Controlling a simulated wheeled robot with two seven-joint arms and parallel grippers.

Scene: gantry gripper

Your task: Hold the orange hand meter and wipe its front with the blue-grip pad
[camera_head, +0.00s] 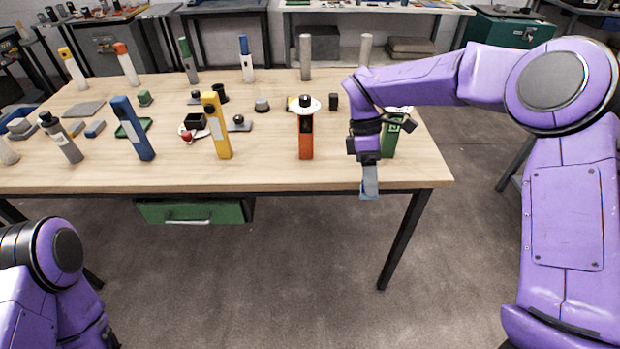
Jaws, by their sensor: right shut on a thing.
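The orange hand meter (306,144) stands upright near the front edge of the table, with a dark panel on its upper front. A white round piece with a dark centre shows at its top; I cannot tell whether it is attached or behind. My right gripper (368,164) points down at the front edge, to the right of the meter and apart from it. It is shut on a grey-blue piece (369,188), which looks like the blue-grip pad, and this hangs below the fingers. My left arm shows at the lower left, but its gripper is out of view.
A yellow meter (216,128) and a blue one (134,130) stand left of the orange meter. A green one (390,143) stands just right of my right gripper. Small blocks and trays lie behind on the wooden table (270,178). A green drawer (190,212) hangs below.

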